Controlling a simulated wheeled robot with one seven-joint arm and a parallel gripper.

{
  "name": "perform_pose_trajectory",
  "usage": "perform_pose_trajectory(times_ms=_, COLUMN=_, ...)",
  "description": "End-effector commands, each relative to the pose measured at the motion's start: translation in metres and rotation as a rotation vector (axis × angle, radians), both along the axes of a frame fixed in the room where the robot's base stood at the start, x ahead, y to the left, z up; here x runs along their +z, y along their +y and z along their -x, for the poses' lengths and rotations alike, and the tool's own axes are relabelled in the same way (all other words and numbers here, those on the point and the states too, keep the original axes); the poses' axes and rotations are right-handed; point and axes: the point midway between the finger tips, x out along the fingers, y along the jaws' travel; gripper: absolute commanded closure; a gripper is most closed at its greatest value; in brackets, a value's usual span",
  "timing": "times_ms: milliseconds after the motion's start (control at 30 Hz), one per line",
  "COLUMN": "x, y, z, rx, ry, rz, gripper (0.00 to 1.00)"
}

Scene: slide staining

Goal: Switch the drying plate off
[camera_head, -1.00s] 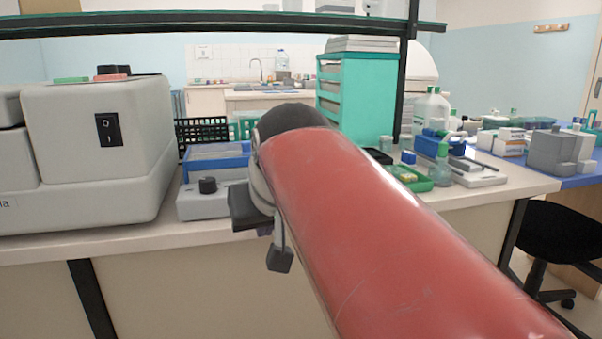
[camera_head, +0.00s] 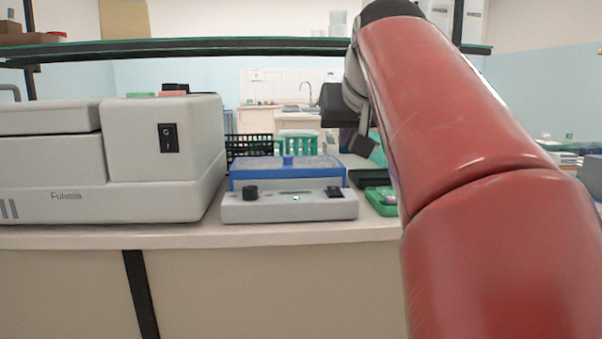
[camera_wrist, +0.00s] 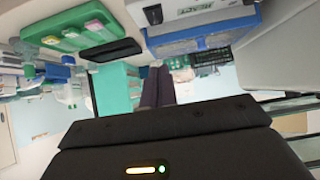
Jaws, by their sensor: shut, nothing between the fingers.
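The drying plate (camera_head: 290,209) is a low grey unit on the bench, with a dark knob (camera_head: 250,192) at front left and a black switch (camera_head: 334,191) at front right. A small green mark shows between them. A blue-framed box (camera_head: 270,178) stands directly behind its front panel. In the wrist view, which is upside down, the drying plate (camera_wrist: 185,22) is at the top with its blue part below. My gripper (camera_wrist: 158,75) is shut and empty; in the head view its dark end is above and right of the plate, apart from it. The switch's position is too small to tell.
A large grey machine (camera_head: 110,160) with a rocker switch stands left of the plate. A green tray (camera_head: 380,200) is close on the right, partly behind my arm. A glass shelf (camera_head: 230,46) crosses above. A black basket (camera_head: 250,146) stands behind.

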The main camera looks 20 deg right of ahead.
Motion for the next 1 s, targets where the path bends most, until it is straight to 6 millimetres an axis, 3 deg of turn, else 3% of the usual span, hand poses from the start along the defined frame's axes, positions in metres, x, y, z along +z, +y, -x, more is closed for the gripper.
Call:
perform_pose_trajectory(times_ms=167, x=-0.012, y=-0.004, z=-0.013, rx=0.000, ry=0.004, rz=-0.001, gripper=1.00)
perform_pose_trajectory(times_ms=567, x=-0.063, y=-0.022, z=-0.075, rx=-0.001, ry=0.004, rz=-0.002, gripper=1.00)
perform_pose_trajectory(times_ms=800, x=-0.095, y=-0.023, z=-0.079, rx=0.000, ry=0.003, rz=-0.001, gripper=1.00)
perform_pose_trajectory(times_ms=1000, x=-0.102, y=-0.023, z=-0.080, rx=-0.001, ry=0.001, rz=0.000, gripper=1.00)
